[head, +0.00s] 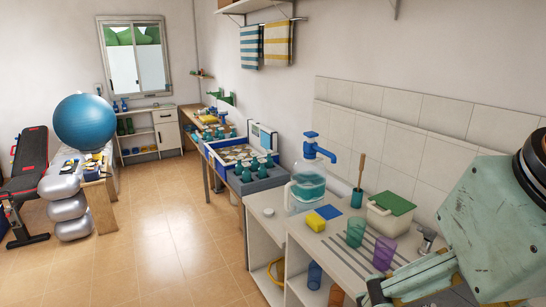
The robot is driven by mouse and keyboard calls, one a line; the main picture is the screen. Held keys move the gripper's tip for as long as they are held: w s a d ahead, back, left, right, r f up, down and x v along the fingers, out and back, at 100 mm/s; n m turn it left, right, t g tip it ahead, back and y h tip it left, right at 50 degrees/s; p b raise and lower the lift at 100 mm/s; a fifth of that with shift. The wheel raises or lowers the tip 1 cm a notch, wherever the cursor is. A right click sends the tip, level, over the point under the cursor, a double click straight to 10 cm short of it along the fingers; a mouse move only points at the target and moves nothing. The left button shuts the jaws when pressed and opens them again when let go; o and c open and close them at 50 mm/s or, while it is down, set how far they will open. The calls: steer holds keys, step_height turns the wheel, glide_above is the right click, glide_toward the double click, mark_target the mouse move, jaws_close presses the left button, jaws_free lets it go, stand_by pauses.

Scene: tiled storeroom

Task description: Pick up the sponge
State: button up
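A yellow sponge-like block (316,222) lies on the pale counter (268,226), near its left front part. A flat blue piece (329,211) lies right behind it, touching or nearly so. My arm enters at the lower right. Dark parts of what looks like my gripper (376,291) show at the bottom edge, to the right of and nearer than the yellow block, and apart from it. The fingertips are mostly cut off, so I cannot tell whether it is open or what it may hold.
A large blue-capped jug (306,188) stands behind the yellow block. A green cup (355,232) and a purple cup (384,253) stand to its right, near a green-lidded box (389,213). The counter left of the block is mostly clear. Tiled floor (160,255) is open at left.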

steer(key=c, duration=0.8)
steer(key=shift+o, duration=0.2)
steer(key=shift+w, duration=0.1)
steer(key=w+r+n+g+h+p, duration=0.15)
steer(key=w+n, duration=0.95)
steer(key=w, duration=2.4)
steer(key=w+a+f+n+h, duration=0.1)
steer(key=w+f+n, duration=0.5)
steer(key=w+f, duration=0.7)
steer(key=w+a+f+n+h+p, duration=0.1)
steer(key=w+a+f+n, duration=0.3)
steer(key=w+f, duration=1)
steer(key=shift+w+n, duration=1.3)
steer(key=shift+w, duration=1.7)
